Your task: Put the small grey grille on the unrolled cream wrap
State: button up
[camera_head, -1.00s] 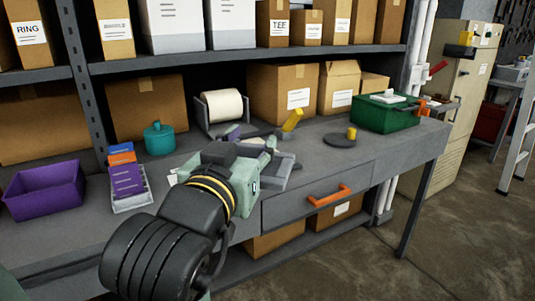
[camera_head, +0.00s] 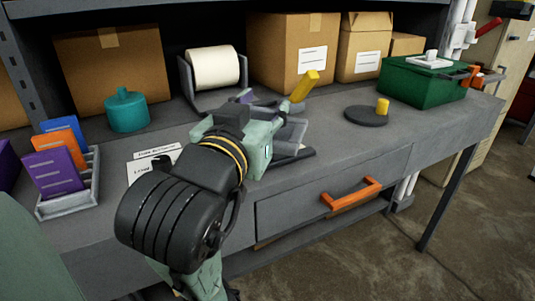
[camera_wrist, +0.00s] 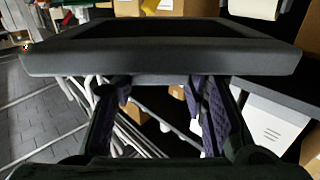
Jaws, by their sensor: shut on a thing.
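My gripper (camera_wrist: 162,84) shows its purple-padded fingers in the wrist view, shut on the small grey grille (camera_wrist: 165,62). The grille is a dark grey rectangular frame spanning the upper part of that view. In the head view my wrist hides most of the gripper, above the workbench. Grey parts show just right of the wrist, but I cannot tell which belong to the grille. The cream wrap (camera_head: 215,67) shows as a roll on a grey holder at the back of the bench. Any unrolled stretch is hidden behind my wrist or not distinguishable.
A teal canister (camera_head: 127,111) stands left of the roll. A rack of coloured cards (camera_head: 68,187) sits at the left. A yellow-ended handle (camera_head: 305,86) rises beyond my wrist. A dark disc with a yellow knob (camera_head: 366,117) and a green box (camera_head: 422,83) stand right. Bench front right is clear.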

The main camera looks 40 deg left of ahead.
jog(key=shift+s+f, duration=0.15)
jog(key=shift+f, duration=0.6)
jog(key=p, duration=0.1)
jog(key=w+a+p, duration=0.1)
jog(key=shift+r+p, duration=0.3)
jog(key=shift+p, duration=0.05)
jog(key=shift+w+a+p, duration=0.25)
jog(key=shift+a+p, duration=0.05)
jog(key=shift+p, duration=0.35)
jog(key=shift+w+a+f+b, duration=0.75)
jog(key=shift+w+a+f, duration=0.3)
jog(key=shift+w+a, duration=0.6)
jog(key=shift+w+a+f+b, duration=0.8)
jog(key=shift+w+a+f, duration=0.25)
jog(key=shift+w+a, duration=0.6)
jog(key=shift+w+a+f+b, duration=0.75)
jog(key=shift+w+a+f, duration=0.45)
jog(key=shift+a, duration=0.7)
jog(key=o, duration=1.2)
jog(key=shift+w+r, duration=0.15)
jog(key=shift+o, duration=0.2)
jog(key=shift+r, duration=0.1)
